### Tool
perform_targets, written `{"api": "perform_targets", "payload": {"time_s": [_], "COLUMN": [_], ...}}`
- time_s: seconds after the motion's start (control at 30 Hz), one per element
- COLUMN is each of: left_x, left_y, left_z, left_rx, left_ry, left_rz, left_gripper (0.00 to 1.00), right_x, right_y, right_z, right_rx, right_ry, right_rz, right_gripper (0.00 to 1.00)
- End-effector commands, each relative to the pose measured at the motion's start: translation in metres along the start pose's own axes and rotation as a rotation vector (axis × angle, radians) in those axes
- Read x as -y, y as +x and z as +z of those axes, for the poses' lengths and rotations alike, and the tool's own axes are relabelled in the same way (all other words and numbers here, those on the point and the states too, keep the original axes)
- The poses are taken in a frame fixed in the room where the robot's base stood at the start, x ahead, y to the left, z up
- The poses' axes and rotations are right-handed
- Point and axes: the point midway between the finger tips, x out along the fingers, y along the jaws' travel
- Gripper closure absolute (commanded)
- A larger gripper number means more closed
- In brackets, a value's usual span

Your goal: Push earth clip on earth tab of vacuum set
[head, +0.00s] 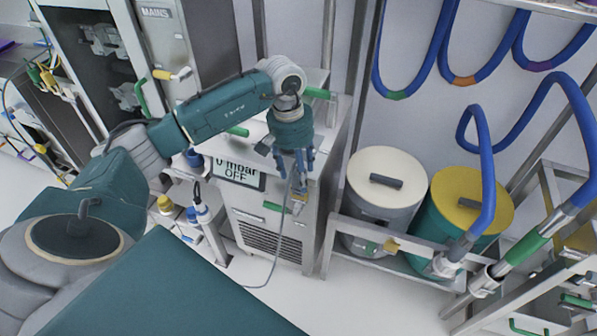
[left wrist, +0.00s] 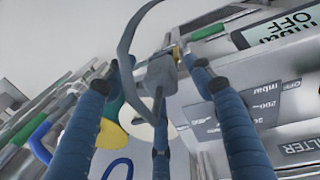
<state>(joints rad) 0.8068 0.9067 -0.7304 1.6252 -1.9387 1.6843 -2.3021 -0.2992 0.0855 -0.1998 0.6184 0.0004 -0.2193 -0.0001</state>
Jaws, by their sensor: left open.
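My left gripper (head: 294,168) points down in front of the vacuum set (head: 270,222), a grey cabinet whose display reads "0 mbar OFF". A small grey earth clip (head: 298,187) with a thin grey cable (head: 276,258) is just below the fingertips. In the left wrist view the clip (left wrist: 161,74) lies between the spread blue fingers of the open gripper (left wrist: 155,80), and its cable (left wrist: 126,62) loops upward. A small brass-coloured piece, perhaps the earth tab, is just beside the clip; I cannot tell whether they touch. My right gripper is not in view.
A white-lidded drum (head: 385,178) and a yellow-lidded drum (head: 470,197) stand on a rack to the right. Blue hoses (head: 483,150) hang around them. Bottles (head: 166,205) stand left of the cabinet. Pale floor is free in front.

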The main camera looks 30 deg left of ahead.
Motion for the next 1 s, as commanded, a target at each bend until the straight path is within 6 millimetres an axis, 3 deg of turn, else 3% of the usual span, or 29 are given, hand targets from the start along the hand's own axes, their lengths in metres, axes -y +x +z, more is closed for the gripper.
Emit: {"api": "perform_targets", "payload": {"time_s": [0.6,1.0], "left_x": [0.000,0.000], "left_y": [-0.107,-0.118], "left_z": [-0.001,0.000], "left_rx": [-0.003,0.000], "left_ry": [0.000,0.000], "left_rz": [0.001,0.000], "left_gripper": [0.46,0.46], "right_x": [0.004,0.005], "right_y": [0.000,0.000], "right_z": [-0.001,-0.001], "right_rx": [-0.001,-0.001], "right_ry": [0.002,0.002], "right_rz": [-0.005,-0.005], "right_gripper": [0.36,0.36]}}
